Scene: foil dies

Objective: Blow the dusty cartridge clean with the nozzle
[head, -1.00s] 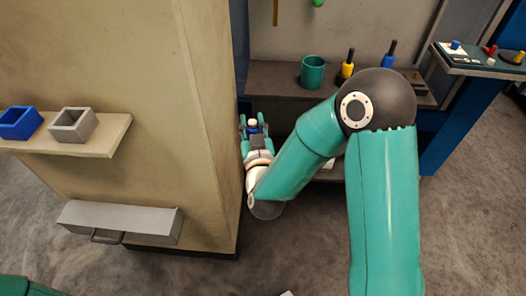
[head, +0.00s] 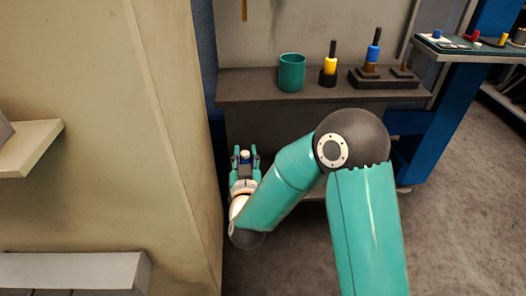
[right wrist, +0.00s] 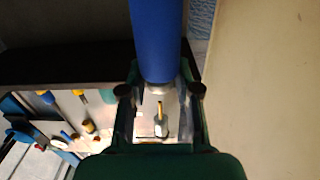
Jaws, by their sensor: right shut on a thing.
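My left gripper is not in view.
The grey bench (head: 250,90) holds a green cup (head: 291,72), a yellow-and-black tool (head: 329,66) and a blue-and-black tool (head: 374,50) on a dark stand (head: 365,80). The beige wall (head: 150,120) is close on the left. A small table (head: 470,60) stands at right.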

